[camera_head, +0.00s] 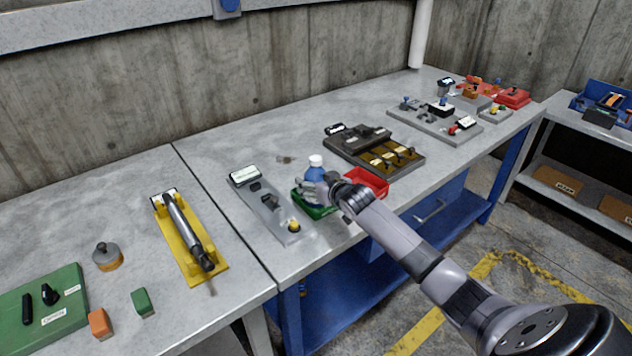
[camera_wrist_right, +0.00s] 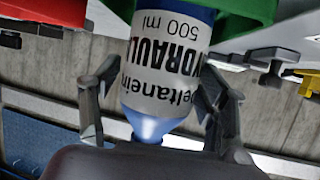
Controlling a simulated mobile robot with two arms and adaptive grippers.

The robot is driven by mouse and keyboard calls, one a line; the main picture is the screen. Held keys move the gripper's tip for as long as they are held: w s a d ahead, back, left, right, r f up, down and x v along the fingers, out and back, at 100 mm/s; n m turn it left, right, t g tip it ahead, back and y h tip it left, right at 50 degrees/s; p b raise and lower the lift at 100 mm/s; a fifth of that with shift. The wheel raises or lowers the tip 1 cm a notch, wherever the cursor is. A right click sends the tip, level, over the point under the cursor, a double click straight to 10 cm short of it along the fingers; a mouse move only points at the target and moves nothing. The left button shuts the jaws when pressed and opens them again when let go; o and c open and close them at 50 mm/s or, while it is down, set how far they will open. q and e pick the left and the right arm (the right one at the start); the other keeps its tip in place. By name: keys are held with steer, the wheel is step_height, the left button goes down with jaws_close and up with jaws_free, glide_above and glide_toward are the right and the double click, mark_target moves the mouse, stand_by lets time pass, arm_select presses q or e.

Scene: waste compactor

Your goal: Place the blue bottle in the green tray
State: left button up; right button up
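The blue bottle (camera_head: 316,172) has a white cap and a white label and appears upright at the green tray (camera_head: 318,211). In the right wrist view the bottle (camera_wrist_right: 165,70) shows upside down, its far end between green tray walls (camera_wrist_right: 262,12). My right gripper (camera_head: 328,190) is at the bottle, partly covering it and the tray. Its fingers (camera_wrist_right: 160,100) stand on either side of the bottle and look open, with a narrow gap at the left finger; contact at the right finger is unclear. Whether the bottle's base rests on the tray floor is hidden. My left gripper is out of view.
A red tray (camera_head: 372,181) sits just right of the green tray. A grey fixture plate (camera_head: 270,212) lies to the left and a dark fixture (camera_head: 375,150) behind. Bare tabletop (camera_head: 240,150) lies towards the wall.

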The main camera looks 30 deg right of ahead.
steer(key=shift+o, duration=0.3)
steer(key=shift+r, duration=0.3)
steer(key=shift+s, duration=0.35)
steer(key=v, duration=1.1)
steer(key=shift+s+b, duration=0.15)
steer(key=shift+b, duration=0.15)
